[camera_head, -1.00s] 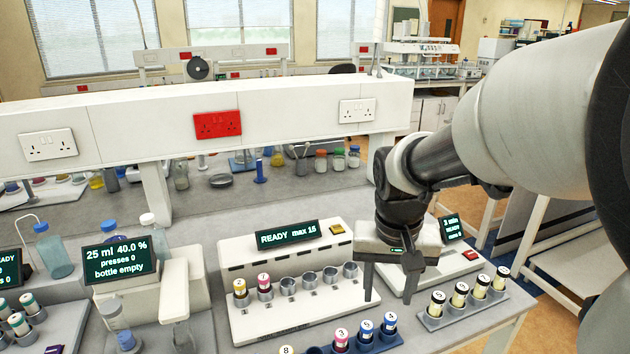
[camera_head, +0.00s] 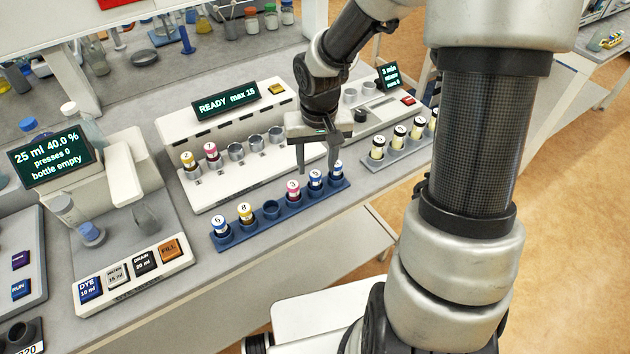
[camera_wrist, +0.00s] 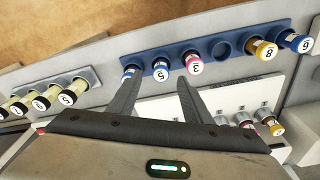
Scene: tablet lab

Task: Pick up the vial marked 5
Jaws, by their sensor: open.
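The vial with a blue cap marked 5 (camera_head: 315,176) stands upright in the blue rack (camera_head: 258,238). It also shows in the wrist view (camera_wrist: 160,73), in line with the gap between my fingers. My gripper (camera_head: 316,170) is open and empty, pointing down behind and above this vial. It also shows in the wrist view (camera_wrist: 158,84). The pink vial marked 3 (camera_head: 293,187) stands on one side of it. Another blue-capped vial (camera_head: 337,167) stands on the other, its number unreadable, close to one finger. I cannot tell whether they touch.
The rack also holds a yellow vial marked 8 (camera_head: 245,211), a blue vial marked 6 (camera_head: 218,224) and an empty slot (camera_head: 271,209). A white machine (camera_head: 225,125) stands behind. A grey rack (camera_head: 402,156) of black-banded vials is to the right.

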